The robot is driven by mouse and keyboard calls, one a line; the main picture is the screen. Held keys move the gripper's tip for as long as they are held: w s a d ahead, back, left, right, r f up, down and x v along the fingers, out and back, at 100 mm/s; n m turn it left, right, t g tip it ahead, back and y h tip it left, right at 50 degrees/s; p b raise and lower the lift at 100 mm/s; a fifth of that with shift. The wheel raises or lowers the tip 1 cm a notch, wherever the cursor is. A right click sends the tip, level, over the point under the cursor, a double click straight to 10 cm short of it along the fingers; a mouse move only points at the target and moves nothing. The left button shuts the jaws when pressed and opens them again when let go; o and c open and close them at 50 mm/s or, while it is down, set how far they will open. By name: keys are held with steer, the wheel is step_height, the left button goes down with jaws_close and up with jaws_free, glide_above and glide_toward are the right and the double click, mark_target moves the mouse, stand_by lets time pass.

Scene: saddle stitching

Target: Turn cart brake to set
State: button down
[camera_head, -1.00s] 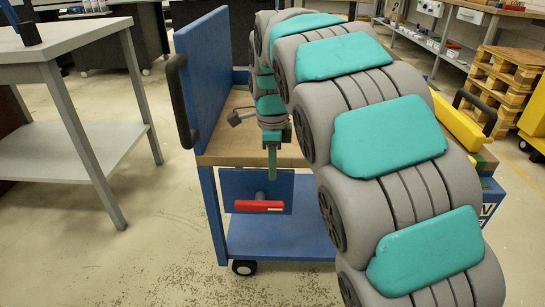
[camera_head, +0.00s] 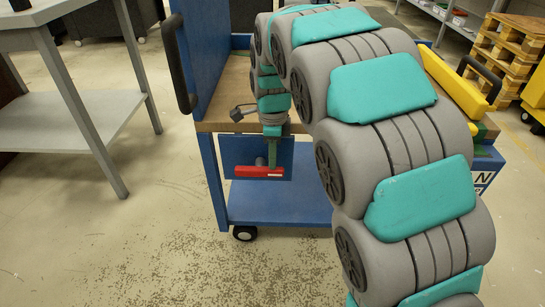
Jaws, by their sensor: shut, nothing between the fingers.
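The blue cart (camera_head: 203,120) stands in the middle with a wooden upper deck and a blue lower shelf. Its brake is a red handle (camera_head: 258,172) on a blue plate (camera_head: 232,153) below the upper deck. The handle lies roughly level, with a short white mark near its right end. My gripper (camera_head: 273,165) points down in front of the plate, shut and empty. Its fingertips are at the red handle's right half in the picture; I cannot tell whether they touch it. My arm covers the right part of the cart.
A grey table (camera_head: 75,112) stands at the left, apart from the cart. Wooden pallets (camera_head: 507,50) are stacked at the back right. A yellow part (camera_head: 452,85) lies at the cart's right side, behind my arm. The floor in front of the cart is clear.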

mark_target(280, 167)
steer(key=shift+d+f+y, duration=0.2)
steer(key=shift+d+y, duration=0.1)
steer(key=shift+y, duration=0.5)
steer(key=y, duration=0.1)
steer(key=d+f+y+p, duration=0.1)
steer(key=y, duration=0.1)
steer(key=shift+d+f+p, duration=0.1)
steer(key=shift+f+p, duration=0.4)
steer(key=shift+p, duration=0.4)
steer(key=shift+d+f+p, duration=0.1)
steer(key=shift+f+p, duration=0.2)
steer(key=shift+p, duration=0.05)
steer(key=shift+r, duration=0.1)
